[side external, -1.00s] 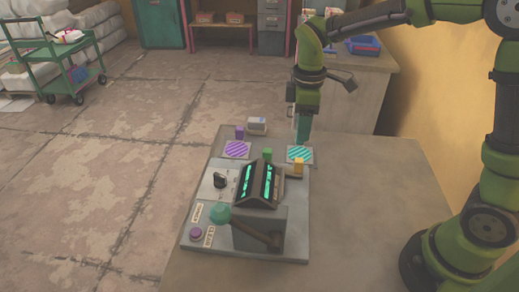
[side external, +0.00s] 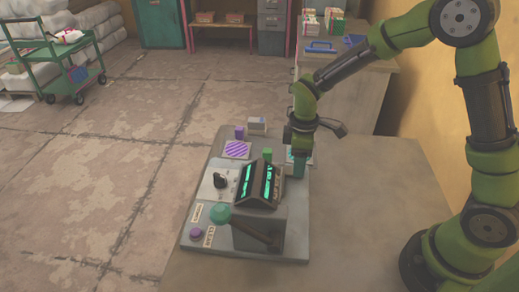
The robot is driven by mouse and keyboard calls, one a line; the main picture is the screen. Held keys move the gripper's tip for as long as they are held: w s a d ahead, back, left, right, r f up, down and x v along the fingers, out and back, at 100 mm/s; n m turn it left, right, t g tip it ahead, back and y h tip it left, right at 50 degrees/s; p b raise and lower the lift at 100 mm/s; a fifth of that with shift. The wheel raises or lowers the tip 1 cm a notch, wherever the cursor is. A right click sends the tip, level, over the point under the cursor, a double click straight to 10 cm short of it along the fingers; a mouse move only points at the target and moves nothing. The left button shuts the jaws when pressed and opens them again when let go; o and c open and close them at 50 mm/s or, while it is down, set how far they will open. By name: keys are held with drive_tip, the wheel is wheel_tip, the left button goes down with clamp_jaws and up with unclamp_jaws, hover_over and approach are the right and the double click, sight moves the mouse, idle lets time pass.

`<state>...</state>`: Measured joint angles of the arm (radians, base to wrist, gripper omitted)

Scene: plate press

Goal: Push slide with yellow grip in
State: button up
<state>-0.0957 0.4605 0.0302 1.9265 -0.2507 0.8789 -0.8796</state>
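The plate press (side external: 238,248) is a grey machine on the table, with a dark housing and lit teal displays on it. My gripper (side external: 299,170) points down at the press's back right corner, with its teal fingertips low over the spot of the yellow grip. The yellow grip is hidden behind my gripper, so I cannot tell whether they touch or whether the fingers are open. A teal-striped plate (side external: 311,160) shows only in part beside the fingers. A green grip (side external: 267,153) stands left of my gripper.
A purple-striped plate (side external: 237,150) and a purple grip (side external: 239,132) are at the back left, near a small grey box (side external: 257,125). A lever with a teal knob (side external: 220,212), a black dial (side external: 219,181) and a purple button (side external: 196,233) are nearer. The table's right side (side external: 370,220) is clear.

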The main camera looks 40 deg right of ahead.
clamp_jaws()
drive_tip(key=s+a, duration=0.5)
drive_tip(key=shift+s+a, duration=0.2)
drive_tip(key=shift+o, duration=0.3)
unclamp_jaws()
wheel_tip(320, 180, up, 17)
idle(0.4)
